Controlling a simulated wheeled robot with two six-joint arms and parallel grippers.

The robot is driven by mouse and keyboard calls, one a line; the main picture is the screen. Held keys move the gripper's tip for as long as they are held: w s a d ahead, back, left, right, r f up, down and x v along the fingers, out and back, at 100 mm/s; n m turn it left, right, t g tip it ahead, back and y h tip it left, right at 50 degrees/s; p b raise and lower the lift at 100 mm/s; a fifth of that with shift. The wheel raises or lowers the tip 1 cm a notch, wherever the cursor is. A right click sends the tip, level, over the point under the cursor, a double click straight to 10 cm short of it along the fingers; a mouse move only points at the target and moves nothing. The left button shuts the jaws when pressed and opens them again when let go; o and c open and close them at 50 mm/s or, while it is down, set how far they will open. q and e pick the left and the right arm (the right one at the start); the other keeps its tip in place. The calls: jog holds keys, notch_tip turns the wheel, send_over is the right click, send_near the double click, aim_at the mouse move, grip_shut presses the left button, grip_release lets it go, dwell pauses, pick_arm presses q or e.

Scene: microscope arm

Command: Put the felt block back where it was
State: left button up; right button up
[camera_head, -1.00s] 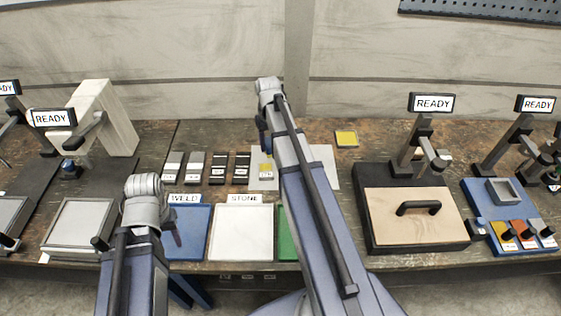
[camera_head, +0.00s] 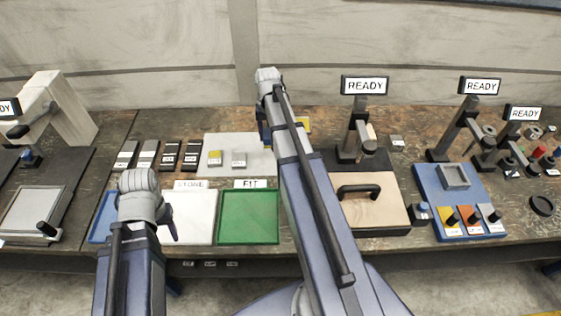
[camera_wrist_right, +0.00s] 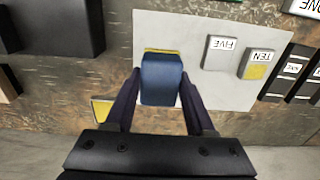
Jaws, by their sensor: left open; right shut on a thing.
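My right gripper (camera_wrist_right: 160,90) is shut on a blue block (camera_wrist_right: 162,78), seen between its fingers in the right wrist view. A thin yellow edge shows at the block's far end; I cannot tell whether it belongs to the block. The block appears over the edge of a pale grey mat (camera_wrist_right: 200,30). In the head view my right gripper (camera_head: 264,128) is at the mat's right part, largely hidden by its own arm. A yellow square (camera_head: 303,125) lies on the bench just right of it, also in the wrist view (camera_wrist_right: 102,109). My left gripper (camera_head: 168,225) is open over the front trays.
Small blocks marked FIVE (camera_wrist_right: 220,52) and TEN (camera_wrist_right: 258,63) sit on the mat. Several dark and grey labelled blocks (camera_head: 158,154) stand left of it. A green tray (camera_head: 248,217) and white tray (camera_head: 195,220) lie in front. A READY station (camera_head: 365,200) stands right.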

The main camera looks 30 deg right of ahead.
jog(key=b, duration=0.6)
send_over(271, 160)
notch_tip(271, 160, down, 6)
jog(key=shift+f, duration=0.15)
jog(key=shift+f, duration=0.15)
notch_tip(271, 160, down, 3)
jog(key=b, duration=0.4)
jog(key=shift+f, duration=0.2)
jog(key=shift+f, duration=0.2)
jog(key=o, duration=1.2)
jog(key=shift+r, duration=0.2)
